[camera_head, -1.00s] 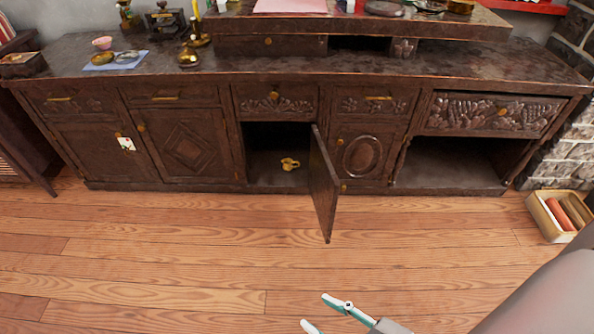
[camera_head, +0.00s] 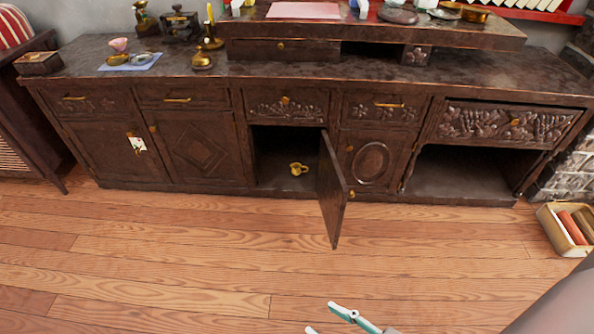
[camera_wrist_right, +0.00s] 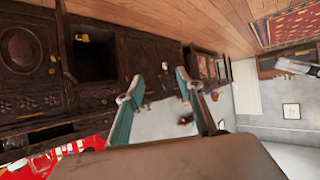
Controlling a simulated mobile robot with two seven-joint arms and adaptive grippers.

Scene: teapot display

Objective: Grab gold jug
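The gold jug (camera_head: 298,169) is small and sits on the floor of an open cabinet compartment, in the middle of a long dark wooden sideboard (camera_head: 205,150). The open cabinet door (camera_head: 332,190) swings out toward me, just right of the jug. In the right wrist view the jug (camera_wrist_right: 82,37) is a small yellow shape in the dark opening at upper left. My right gripper (camera_head: 322,318) is at the bottom edge of the head view, well short of the cabinet and away from the jug. Its fingers (camera_wrist_right: 160,78) are spread with nothing between them. My left gripper is out of view.
Wooden floor (camera_head: 190,260) lies clear between me and the sideboard. A box with rolls (camera_head: 562,230) stands on the floor at right. Small brass items and a blue cloth (camera_head: 130,63) are on the sideboard top. An open empty bay (camera_head: 460,175) is at right.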

